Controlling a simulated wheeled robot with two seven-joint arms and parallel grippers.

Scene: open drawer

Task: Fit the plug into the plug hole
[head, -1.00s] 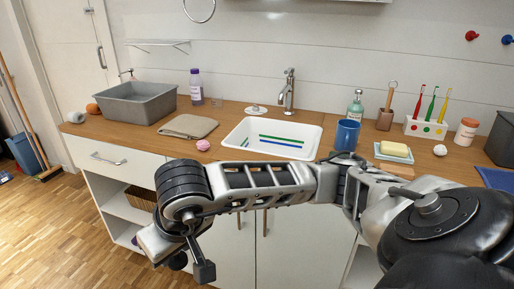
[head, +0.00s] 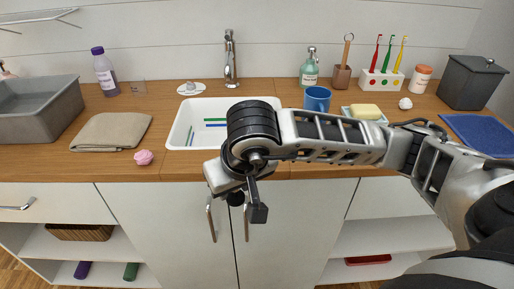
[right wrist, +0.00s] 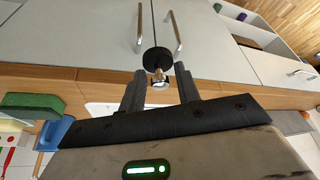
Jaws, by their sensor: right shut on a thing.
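My right gripper (right wrist: 158,84) is shut on the plug, a black round disc (right wrist: 157,60) with a brass-coloured stem, between the two dark fingers. In the head view the plug (head: 235,199) shows as a small dark shape under my right wrist, in front of the cupboard doors and below the worktop edge. The white sink (head: 179,131) is set in the worktop behind my arm, with blue and green stripes inside. My arm covers part of the basin, and I cannot make out the plug hole. My left gripper is in neither view.
A tap (head: 231,62) stands behind the sink. A folded cloth (head: 112,131), pink item (head: 144,157) and grey tub (head: 40,117) are on the left. A blue mug (head: 317,98), soap dish (head: 386,121) and toothbrush holder (head: 381,82) are on the right. Door handles (head: 211,219) stick out below.

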